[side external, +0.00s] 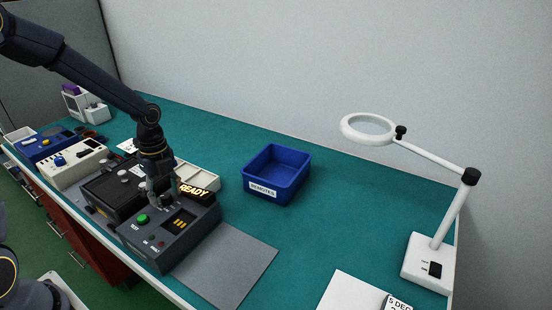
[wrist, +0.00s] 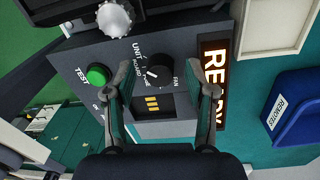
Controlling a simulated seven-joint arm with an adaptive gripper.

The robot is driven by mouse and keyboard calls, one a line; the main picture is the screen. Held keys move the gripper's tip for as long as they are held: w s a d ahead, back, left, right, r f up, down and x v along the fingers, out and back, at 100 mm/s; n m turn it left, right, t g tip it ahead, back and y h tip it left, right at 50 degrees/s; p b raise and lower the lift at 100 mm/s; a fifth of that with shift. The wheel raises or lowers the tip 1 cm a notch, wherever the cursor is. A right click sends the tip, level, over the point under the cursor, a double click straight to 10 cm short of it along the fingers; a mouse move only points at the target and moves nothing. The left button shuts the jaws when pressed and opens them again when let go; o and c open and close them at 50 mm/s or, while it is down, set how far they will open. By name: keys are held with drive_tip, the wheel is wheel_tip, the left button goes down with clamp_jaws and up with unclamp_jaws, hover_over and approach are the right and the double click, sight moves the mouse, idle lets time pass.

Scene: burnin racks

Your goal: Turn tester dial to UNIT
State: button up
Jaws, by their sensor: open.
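The tester is a dark grey box (side external: 170,245) with a lit READY sign (side external: 195,191) and a green TEST button (side external: 142,219). In the wrist view its black dial (wrist: 159,70) shows between my fingertips, with UNIT printed to its upper left and FAN to its lower right. My gripper (wrist: 160,70) is open, one finger on each side of the dial, with space showing between fingers and dial. In the side view my gripper (side external: 163,192) hangs low over the tester and hides the dial.
A blue REMOTES bin (side external: 275,175) stands to the right of the tester. A black device (side external: 115,192) with a silver knob (wrist: 115,19) sits beside it. A grey mat (side external: 225,265) lies in front. A magnifier lamp (side external: 428,255) stands far right.

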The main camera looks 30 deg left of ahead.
wheel_tip(320, 180, up, 12)
drive_tip(key=shift+w, duration=0.3)
drive_tip(key=n, duration=1.7)
approach(167, 194)
drive_tip(key=shift+t+y, duration=0.3)
drive_tip(key=shift+t, duration=0.1)
drive_tip(key=f, duration=0.3)
drive_tip(key=s+f, duration=0.1)
drive_tip(key=f, duration=0.5)
drive_tip(key=shift+s+d+f, duration=0.1)
drive_tip(key=shift+s, duration=0.05)
drive_tip(key=shift+c, duration=0.4)
